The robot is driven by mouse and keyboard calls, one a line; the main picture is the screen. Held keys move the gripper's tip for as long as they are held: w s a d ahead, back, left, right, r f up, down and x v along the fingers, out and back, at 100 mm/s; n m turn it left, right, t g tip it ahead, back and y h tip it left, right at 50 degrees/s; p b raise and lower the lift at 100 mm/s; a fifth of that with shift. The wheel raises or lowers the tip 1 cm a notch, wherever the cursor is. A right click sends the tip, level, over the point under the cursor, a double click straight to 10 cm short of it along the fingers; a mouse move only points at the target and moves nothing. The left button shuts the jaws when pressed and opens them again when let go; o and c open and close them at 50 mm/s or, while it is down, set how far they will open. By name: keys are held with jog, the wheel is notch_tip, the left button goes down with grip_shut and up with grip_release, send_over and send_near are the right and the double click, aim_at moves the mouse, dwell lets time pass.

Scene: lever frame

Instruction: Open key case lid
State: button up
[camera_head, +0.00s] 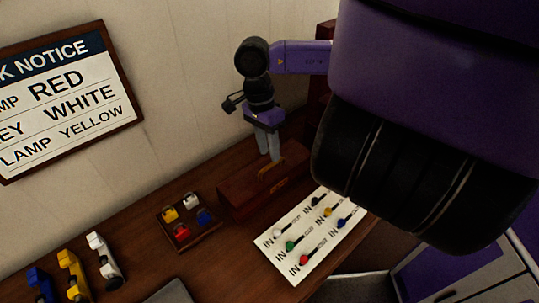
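The key case appears to be the brown wooden box (240,193) on the wooden table, with its lid down. A small brass-coloured handle (271,167) shows on top of it. My gripper (269,158) points down just above the box, with its two grey fingers close together at the handle. I cannot tell whether the fingers touch the handle or have it between them. My arm hides part of the area right of the box.
A white panel (270,240) with several coloured knobs lies right of the box. A small tray (205,236) of coloured pieces sits left of it. Blue, yellow and white levers (105,259) stand at lower left. A notice board (65,100) hangs on the wall.

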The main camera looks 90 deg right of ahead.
aim_at(270, 172)
jog(key=shift+s+a+f, duration=0.1)
jog(key=shift+a+f, duration=0.05)
jog(key=shift+f, duration=0.65)
jog(key=shift+s+a+f, duration=0.1)
jog(key=shift+f, duration=0.7)
grip_shut()
